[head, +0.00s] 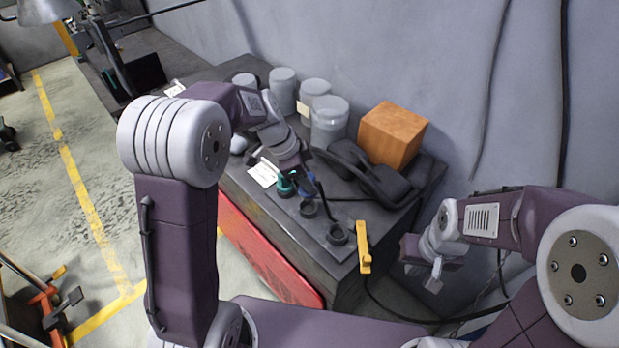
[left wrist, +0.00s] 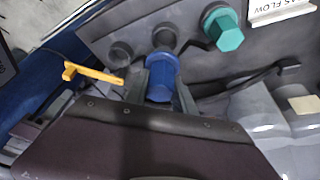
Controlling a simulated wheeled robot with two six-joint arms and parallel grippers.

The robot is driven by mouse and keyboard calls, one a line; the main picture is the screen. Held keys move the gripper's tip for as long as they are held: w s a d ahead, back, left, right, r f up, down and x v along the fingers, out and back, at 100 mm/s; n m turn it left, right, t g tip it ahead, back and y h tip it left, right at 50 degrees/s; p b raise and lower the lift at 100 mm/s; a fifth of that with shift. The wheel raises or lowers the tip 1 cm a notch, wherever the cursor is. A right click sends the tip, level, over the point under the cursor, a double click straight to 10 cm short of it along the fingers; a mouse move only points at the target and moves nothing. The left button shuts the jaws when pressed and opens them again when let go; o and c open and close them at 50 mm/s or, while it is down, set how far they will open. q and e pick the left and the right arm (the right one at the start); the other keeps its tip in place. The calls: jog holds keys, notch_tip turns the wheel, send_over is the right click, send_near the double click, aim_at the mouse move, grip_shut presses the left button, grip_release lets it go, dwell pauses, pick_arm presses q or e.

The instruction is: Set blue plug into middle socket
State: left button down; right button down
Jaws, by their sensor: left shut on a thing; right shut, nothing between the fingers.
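The blue plug (head: 309,184) is held in my left gripper (head: 303,180). In the left wrist view the blue plug (left wrist: 161,80) sits between the two fingers of my left gripper (left wrist: 160,92), beside the middle socket (left wrist: 163,37); its height above the board is hard to tell. In the head view the dark round middle socket (head: 308,209) shows empty just below the plug. A green plug (head: 285,185) stands in the socket at one end of the row; it also shows in the left wrist view (left wrist: 224,30). My right gripper (head: 434,282) is shut and empty, off the bench's right side.
Another empty socket (head: 338,234) lies at the row's right end, near a yellow-handled tool (head: 364,250). A black headset-like object (head: 372,178), an orange box (head: 393,136) and several grey jars (head: 329,122) stand behind. A white label (head: 263,174) lies left of the green plug.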

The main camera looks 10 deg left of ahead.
aim_at(309, 196)
pick_arm(q)
jog(key=shift+f+b, duration=0.85)
jog(key=shift+f, duration=0.7)
jog(key=shift+r, duration=0.2)
jog(key=shift+b, duration=0.35)
jog(key=shift+f, duration=0.1)
jog(key=shift+f+b, duration=2)
jog(key=shift+b, duration=0.15)
jog(key=c, duration=1)
grip_release()
jog(key=shift+r, duration=0.15)
